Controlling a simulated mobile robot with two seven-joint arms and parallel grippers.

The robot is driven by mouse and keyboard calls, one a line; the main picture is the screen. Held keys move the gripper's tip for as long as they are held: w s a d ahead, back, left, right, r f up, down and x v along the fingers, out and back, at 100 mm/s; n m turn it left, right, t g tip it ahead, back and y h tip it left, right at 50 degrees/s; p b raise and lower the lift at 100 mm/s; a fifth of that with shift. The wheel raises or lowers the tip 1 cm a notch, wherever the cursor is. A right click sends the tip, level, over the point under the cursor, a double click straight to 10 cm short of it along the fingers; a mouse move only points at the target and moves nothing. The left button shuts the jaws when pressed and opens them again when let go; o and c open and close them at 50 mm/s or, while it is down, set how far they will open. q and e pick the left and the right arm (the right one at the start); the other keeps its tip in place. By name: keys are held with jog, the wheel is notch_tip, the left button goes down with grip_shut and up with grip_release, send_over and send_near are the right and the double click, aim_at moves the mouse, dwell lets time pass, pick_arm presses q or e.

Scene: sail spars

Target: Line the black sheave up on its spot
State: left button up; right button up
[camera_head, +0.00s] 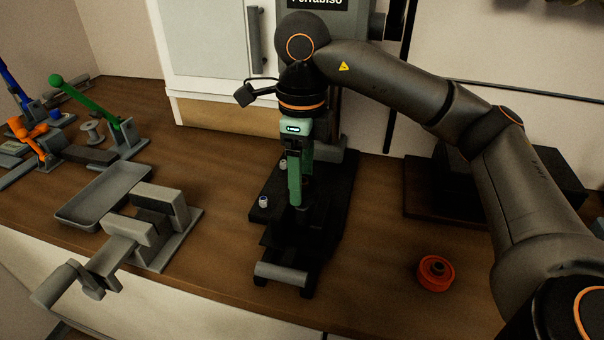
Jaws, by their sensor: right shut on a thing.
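My right gripper (297,203) points down over the black fixture (340,187) on the bench. Its green fingers are shut on a small dark thing, which I take to be the black sheave. The sheave is mostly hidden by the fingers and blends into the dark fixture, so its outline and whether it touches the fixture cannot be told. The spot under it is hidden too. My left gripper is not in view.
An orange sheave (435,273) lies on the bench at the right. A grey vise (160,215) and a grey tray (82,211) stand at the left, with coloured lever clamps (95,113) behind. A dark block (430,190) sits at the back right. Bare wood lies between fixture and orange sheave.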

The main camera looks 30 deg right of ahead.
jog(key=shift+f+b, duration=1)
jog(key=shift+f, duration=0.25)
jog(key=o, duration=1.1)
jog(key=shift+c, duration=0.2)
jog(key=shift+r, duration=0.1)
notch_tip(320, 180, up, 7)
jog(key=p, duration=0.6)
jog(key=shift+s, duration=0.1)
